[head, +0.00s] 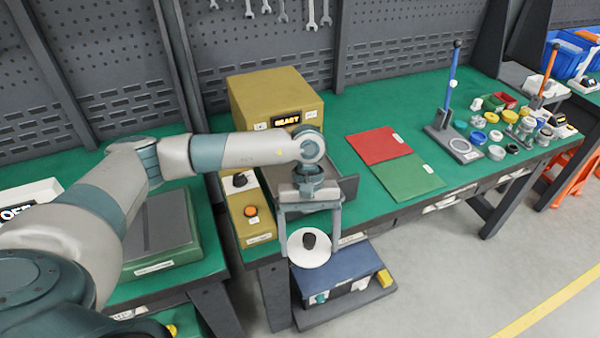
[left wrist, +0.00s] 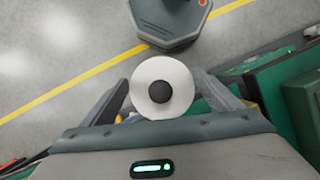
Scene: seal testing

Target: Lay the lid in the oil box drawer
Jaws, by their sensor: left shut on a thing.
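A round white lid (head: 309,260) with a black knob hangs between the fingers of my left gripper (head: 310,243), which is shut on it. The lid also shows in the left wrist view (left wrist: 162,104), between the two fingers. It is in the air in front of the bench's front edge, above a blue-topped box (head: 345,270) low down. A yellow box (head: 268,90) with a lit display stands on the bench behind my arm. A dark open tray or drawer (head: 348,188) shows beside my gripper, partly hidden. I cannot tell which is the oil box drawer. My right gripper is out of view.
A yellow panel (head: 247,210) with an orange button stands left of the gripper. Red (head: 379,145) and green (head: 408,177) sheets lie on the bench to the right. A stand (head: 452,140) and several small parts are farther right. The floor (head: 440,290) at right is clear.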

